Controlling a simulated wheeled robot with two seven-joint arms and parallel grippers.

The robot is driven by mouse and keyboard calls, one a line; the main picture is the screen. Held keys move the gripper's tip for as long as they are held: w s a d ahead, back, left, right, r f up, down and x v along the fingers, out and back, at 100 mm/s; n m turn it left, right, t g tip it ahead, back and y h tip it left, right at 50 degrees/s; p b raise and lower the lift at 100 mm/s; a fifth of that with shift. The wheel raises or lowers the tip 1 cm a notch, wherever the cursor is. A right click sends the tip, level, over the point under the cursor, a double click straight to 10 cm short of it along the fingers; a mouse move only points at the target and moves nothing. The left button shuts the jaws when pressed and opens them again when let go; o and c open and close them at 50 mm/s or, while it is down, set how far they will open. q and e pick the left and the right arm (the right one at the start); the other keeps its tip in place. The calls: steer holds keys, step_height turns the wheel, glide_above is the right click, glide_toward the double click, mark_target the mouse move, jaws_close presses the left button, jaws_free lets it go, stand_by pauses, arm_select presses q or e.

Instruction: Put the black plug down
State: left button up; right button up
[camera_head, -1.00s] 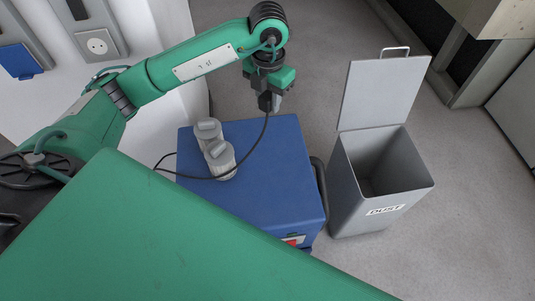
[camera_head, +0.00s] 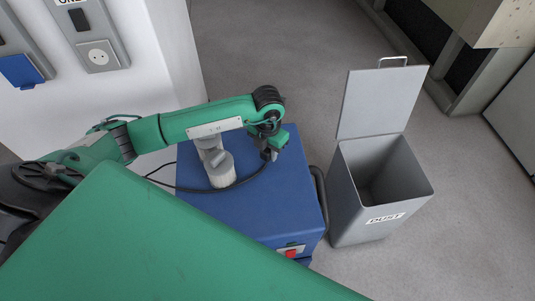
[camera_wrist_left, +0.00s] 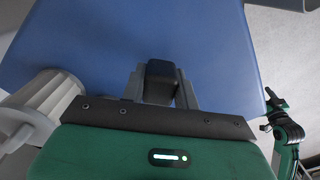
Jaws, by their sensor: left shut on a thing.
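My left gripper (camera_head: 269,156) is above the top of the blue cabinet (camera_head: 242,205), close to its far right part. In the left wrist view it is shut on the black plug (camera_wrist_left: 161,73), which sits between the two grey fingers with the blue top behind it. The plug's black cable (camera_head: 185,188) runs from the gripper across the cabinet top and off its left edge. I cannot tell whether the plug touches the top.
An open grey dust bin (camera_head: 372,207) stands right of the cabinet, lid upright. A white wall socket (camera_head: 98,56) is at upper left. The cabinet's front top is clear.

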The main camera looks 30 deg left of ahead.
arm_select(q)
steer(key=shift+s+f, duration=0.2)
steer(key=shift+f, duration=0.7)
steer(key=shift+c, duration=0.5)
steer(key=shift+s+f, duration=0.15)
steer(key=shift+f, duration=0.1)
jaws_close()
steer(key=shift+f, duration=0.1)
arm_select(e)
steer(key=shift+f, duration=0.1)
arm_select(q)
steer(key=shift+f, duration=0.1)
